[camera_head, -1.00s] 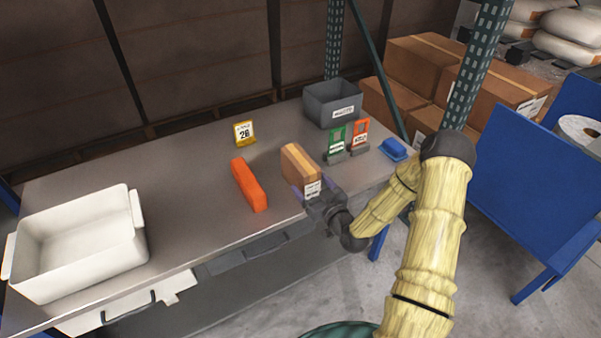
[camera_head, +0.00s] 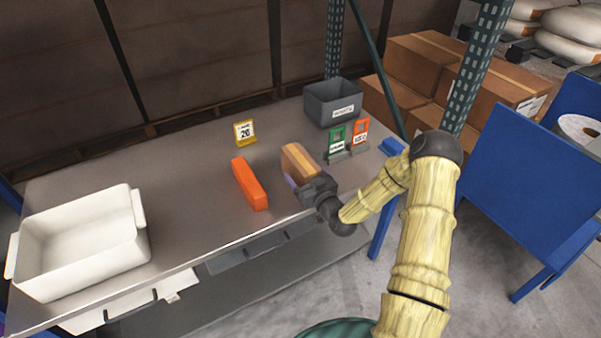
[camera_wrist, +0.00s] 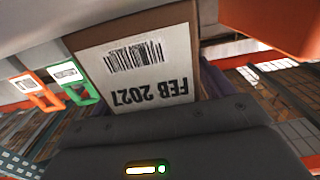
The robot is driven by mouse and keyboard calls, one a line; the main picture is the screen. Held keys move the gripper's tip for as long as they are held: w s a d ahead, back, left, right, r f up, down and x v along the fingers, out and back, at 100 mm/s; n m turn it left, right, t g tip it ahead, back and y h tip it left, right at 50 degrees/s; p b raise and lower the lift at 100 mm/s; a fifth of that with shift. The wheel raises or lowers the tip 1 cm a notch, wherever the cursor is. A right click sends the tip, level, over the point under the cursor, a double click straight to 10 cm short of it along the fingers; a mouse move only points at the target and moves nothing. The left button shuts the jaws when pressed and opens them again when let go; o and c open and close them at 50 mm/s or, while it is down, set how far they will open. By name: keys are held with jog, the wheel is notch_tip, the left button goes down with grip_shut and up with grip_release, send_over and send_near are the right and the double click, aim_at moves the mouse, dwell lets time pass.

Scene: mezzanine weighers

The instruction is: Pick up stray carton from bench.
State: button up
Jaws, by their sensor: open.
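The carton (camera_head: 299,160) is a small brown box with a lighter tape strip, standing on the steel bench (camera_head: 188,165). In the wrist view the carton's label (camera_wrist: 140,72) fills the middle, with a barcode and "FEB 2027" upside down. My gripper (camera_head: 303,187) is at the carton's near end, its jaws open. One purple finger shows along the carton's left side, and a purple finger (camera_wrist: 211,82) shows beside the carton in the wrist view. The other finger is mostly hidden, and I cannot tell whether the fingers touch the carton.
An orange block (camera_head: 249,184) lies just left of the carton. A yellow number sign (camera_head: 244,132), green (camera_head: 337,144) and orange (camera_head: 360,136) tag stands, and a grey bin (camera_head: 333,103) stand behind. A white tub (camera_head: 80,262) is at the left. Bare bench lies between tub and block.

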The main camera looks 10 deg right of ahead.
jog(key=shift+r, duration=0.1)
jog(key=c, duration=1.3)
jog(key=shift+c, duration=0.2)
notch_tip(320, 180, up, 10)
